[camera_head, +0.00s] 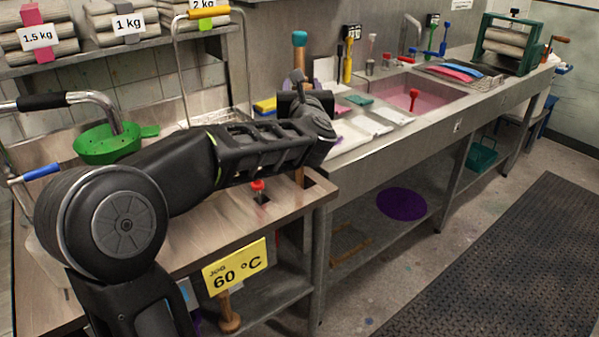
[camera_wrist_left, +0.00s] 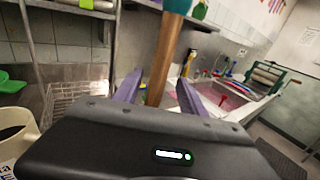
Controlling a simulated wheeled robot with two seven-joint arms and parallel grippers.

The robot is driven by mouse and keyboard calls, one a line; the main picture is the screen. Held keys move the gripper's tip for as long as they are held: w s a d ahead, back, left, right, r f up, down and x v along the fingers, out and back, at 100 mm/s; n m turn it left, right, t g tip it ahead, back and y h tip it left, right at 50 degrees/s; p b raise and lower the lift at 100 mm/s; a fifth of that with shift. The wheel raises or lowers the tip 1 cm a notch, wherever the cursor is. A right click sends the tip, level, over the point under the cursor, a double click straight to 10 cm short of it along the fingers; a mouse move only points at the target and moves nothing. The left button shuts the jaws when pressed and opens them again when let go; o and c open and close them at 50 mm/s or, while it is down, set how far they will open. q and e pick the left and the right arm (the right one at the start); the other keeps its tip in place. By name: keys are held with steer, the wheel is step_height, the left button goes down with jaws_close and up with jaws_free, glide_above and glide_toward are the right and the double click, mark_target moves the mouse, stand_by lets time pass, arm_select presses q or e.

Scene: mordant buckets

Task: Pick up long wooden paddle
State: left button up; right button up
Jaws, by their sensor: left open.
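The long wooden paddle (camera_head: 299,62) stands upright with a teal top end at the corner of the wooden-topped table (camera_head: 225,230). Its shaft shows again below my left forearm at a dark opening in the tabletop; its lower end is hidden. My left gripper (camera_head: 303,98) is at the shaft, below the teal end. In the left wrist view the paddle (camera_wrist_left: 164,60) passes between the two purple fingers of my left gripper (camera_wrist_left: 158,88). The fingers are open and apart, one on each side of the shaft. My right gripper is not in view.
A red-topped handle (camera_head: 258,186) stands in another tabletop opening. A green strainer (camera_head: 108,144) is at the left. The steel counter with a pink-filled sink (camera_head: 400,97) runs right, with a green roller press (camera_head: 508,45) at its far end.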

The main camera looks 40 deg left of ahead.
arm_select(q)
steer(key=p+x, duration=0.2)
steer(key=x, duration=0.3)
steer(key=shift+a+r, duration=0.15)
steer(key=shift+a, duration=0.05)
stand_by(0.4)
jaws_close()
stand_by(0.3)
